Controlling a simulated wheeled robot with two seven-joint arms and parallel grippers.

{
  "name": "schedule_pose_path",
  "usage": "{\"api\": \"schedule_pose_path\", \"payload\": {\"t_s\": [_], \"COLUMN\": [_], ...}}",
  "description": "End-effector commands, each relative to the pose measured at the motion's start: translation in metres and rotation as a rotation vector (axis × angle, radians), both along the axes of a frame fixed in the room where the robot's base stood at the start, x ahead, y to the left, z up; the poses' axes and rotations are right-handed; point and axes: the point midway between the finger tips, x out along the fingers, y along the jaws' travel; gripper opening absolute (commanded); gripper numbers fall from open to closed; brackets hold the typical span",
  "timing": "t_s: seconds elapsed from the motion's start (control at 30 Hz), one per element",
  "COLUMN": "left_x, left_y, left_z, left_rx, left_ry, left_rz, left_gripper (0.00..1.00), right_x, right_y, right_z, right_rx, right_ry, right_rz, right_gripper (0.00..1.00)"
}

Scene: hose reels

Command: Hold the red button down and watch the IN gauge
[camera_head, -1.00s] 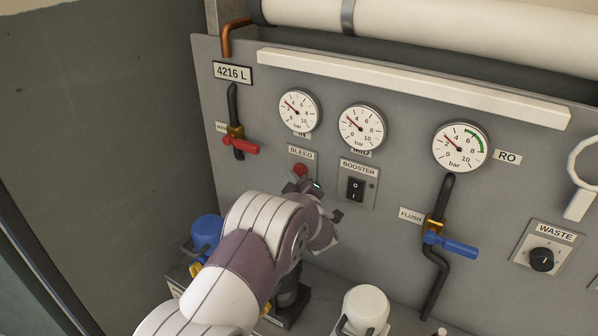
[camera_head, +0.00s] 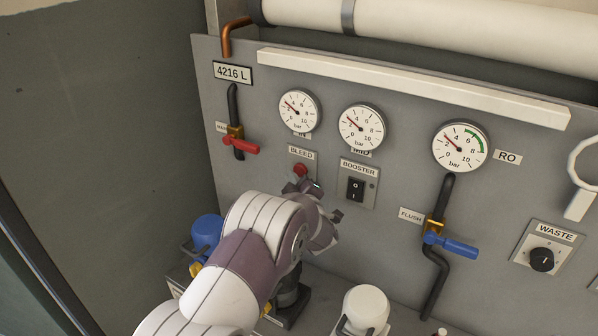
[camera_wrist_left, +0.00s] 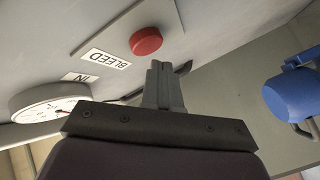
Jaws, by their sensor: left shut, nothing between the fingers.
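The red button (camera_head: 300,170) sits under the BLEED label (camera_head: 301,154) on the grey panel. The IN gauge (camera_head: 298,111) is above it, its red needle pointing up-left near 2 bar. My left gripper (camera_head: 299,185) is right at the button's lower side in the head view. In the left wrist view its closed fingers (camera_wrist_left: 162,82) are beside the red button (camera_wrist_left: 146,41), and I cannot tell whether they touch it. The gripper is shut and empty. The IN gauge (camera_wrist_left: 48,104) shows partly at the left there. My right gripper is out of view.
A BOOSTER switch (camera_head: 356,189) is right of the button. A red-handled valve (camera_head: 240,145) is at left, a blue-handled FLUSH valve (camera_head: 450,243) at right. Blue (camera_head: 207,233) and white (camera_head: 366,308) canisters stand below. A WASTE knob (camera_head: 541,259) is far right.

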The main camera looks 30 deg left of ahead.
Motion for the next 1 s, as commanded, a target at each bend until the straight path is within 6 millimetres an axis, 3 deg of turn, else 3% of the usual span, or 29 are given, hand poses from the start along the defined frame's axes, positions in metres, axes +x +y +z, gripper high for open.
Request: {"api": "schedule_pose_path", "payload": {"t_s": [1.0], "left_x": [0.0092], "left_y": [-0.0008], "left_z": [0.0001], "left_rx": [0.000], "left_ry": [0.000], "left_rz": [0.000], "left_gripper": [0.00], "right_x": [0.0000], "right_y": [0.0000], "right_z": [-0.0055], "right_rx": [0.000], "right_ry": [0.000], "right_rz": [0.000], "right_gripper": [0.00]}}
